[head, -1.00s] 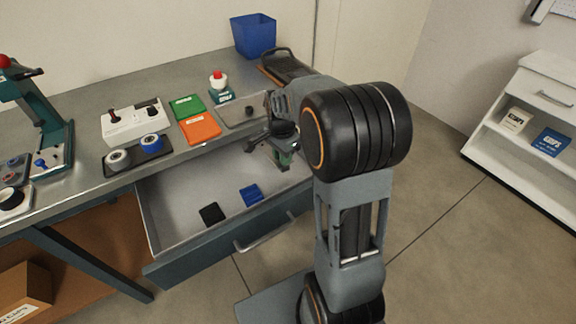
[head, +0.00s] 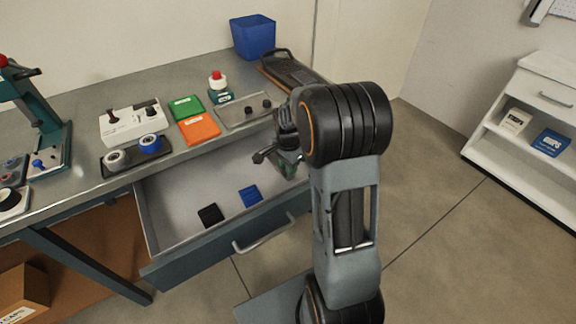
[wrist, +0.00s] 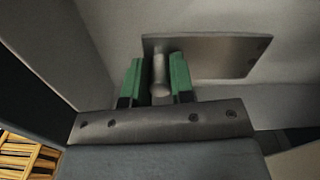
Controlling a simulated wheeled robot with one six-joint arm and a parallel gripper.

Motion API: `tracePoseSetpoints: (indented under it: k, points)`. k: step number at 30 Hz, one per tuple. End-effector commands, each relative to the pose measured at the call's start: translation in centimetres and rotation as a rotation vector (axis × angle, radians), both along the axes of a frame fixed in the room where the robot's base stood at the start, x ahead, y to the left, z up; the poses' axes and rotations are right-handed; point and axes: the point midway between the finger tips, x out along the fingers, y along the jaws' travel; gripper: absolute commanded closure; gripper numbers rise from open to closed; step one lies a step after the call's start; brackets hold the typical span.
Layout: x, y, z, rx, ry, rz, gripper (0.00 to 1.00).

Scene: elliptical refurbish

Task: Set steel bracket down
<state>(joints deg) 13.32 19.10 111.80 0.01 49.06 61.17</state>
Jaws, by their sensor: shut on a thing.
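My gripper (head: 288,160) is over the right end of the open drawer (head: 175,235) in the head view. In the wrist view its green fingertips (wrist: 157,80) are shut on the grey post of the steel bracket (wrist: 215,55). The bracket's flat plate with small holes shows beyond the fingers, inside the pale drawer. I cannot tell whether it touches the drawer floor. In the head view the bracket is hidden behind my gripper and arm.
A black block (head: 210,215) and a blue block (head: 250,195) lie in the drawer, left of my gripper. The drawer floor between them and its left wall is clear. A grey plate with dark knobs (head: 245,112) lies on the bench edge above.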

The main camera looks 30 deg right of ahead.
Motion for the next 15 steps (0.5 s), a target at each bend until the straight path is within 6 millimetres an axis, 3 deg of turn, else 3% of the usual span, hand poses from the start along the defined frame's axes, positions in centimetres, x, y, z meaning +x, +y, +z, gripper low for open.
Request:
tracePoseSetpoints:
  k: [5, 6, 13, 15]
  points:
    - [0.04, -0.01, -0.32, 0.0, -0.002, 0.0, 1.0]
    - [0.0, 0.01, -0.36, 0.0, 0.0, 0.0, 0.75]
    - [0.0, 0.01, -0.31, 0.0, 0.0, 0.0, 0.53]
    - [0.0, 0.01, -0.3, 0.0, 0.0, 0.0, 0.52]
